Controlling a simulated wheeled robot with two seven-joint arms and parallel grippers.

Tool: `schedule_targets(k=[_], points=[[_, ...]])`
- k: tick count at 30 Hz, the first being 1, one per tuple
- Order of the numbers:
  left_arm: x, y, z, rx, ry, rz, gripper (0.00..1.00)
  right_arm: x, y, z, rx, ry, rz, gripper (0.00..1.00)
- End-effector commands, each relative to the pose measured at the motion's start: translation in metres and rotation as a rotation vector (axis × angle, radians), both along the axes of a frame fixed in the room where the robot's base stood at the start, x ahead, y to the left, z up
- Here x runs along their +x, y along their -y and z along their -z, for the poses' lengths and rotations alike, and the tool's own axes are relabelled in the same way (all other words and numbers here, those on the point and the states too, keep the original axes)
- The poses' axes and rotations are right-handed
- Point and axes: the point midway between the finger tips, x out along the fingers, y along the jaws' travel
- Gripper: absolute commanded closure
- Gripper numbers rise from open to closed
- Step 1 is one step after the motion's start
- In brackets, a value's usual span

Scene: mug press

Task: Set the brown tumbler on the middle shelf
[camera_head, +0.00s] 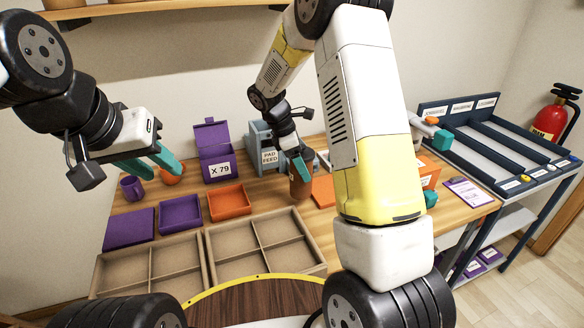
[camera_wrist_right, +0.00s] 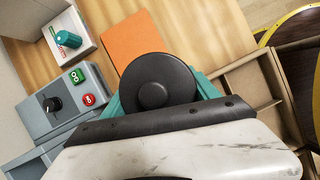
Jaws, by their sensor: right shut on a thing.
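The brown tumbler (camera_head: 301,184) is upright over the middle of the wooden table; I cannot tell whether its base touches the table. My right gripper (camera_head: 301,160) points down from above and is shut on it near its top. In the right wrist view the tumbler shows as a round black lid (camera_wrist_right: 152,82) between the teal fingers, its body hidden below. A blue-framed stand at the right has a white shelf (camera_head: 512,218); I cannot tell which shelf is the middle one.
A grey PAD FEED machine (camera_head: 264,148) stands behind the tumbler, and an orange pad (camera_head: 323,191) lies beside it. Purple tray (camera_head: 180,214), orange tray (camera_head: 229,202) and divided cardboard boxes (camera_head: 262,238) fill the front left. A labelled rack (camera_head: 490,135) is at right. My right arm hides the table's centre-right.

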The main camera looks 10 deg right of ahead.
Motion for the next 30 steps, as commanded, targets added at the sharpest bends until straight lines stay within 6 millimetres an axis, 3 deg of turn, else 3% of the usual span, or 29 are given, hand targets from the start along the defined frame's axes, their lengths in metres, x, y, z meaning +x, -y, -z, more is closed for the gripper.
schedule_targets(k=[13,24,25,27,30], points=[[0.0,0.0,0.0,0.0,-0.001,0.0,0.64,0.0,0.0,0.049,-0.001,0.0,-0.001,0.82],[0.0,0.0,0.0,0.0,-0.001,0.0,0.64,0.0,0.0,0.054,0.0,0.001,0.0,0.82],[0.0,0.0,0.0,0.0,-0.001,0.0,0.64,0.0,0.0,0.053,0.0,0.001,0.001,0.25],[0.0,0.0,0.0,0.0,0.0,0.0,0.64,0.0,0.0,0.053,0.0,0.001,0.001,0.11],[0.0,0.0,0.0,0.0,-0.001,0.0,0.64,0.0,0.0,0.053,0.0,0.001,0.001,0.09]])
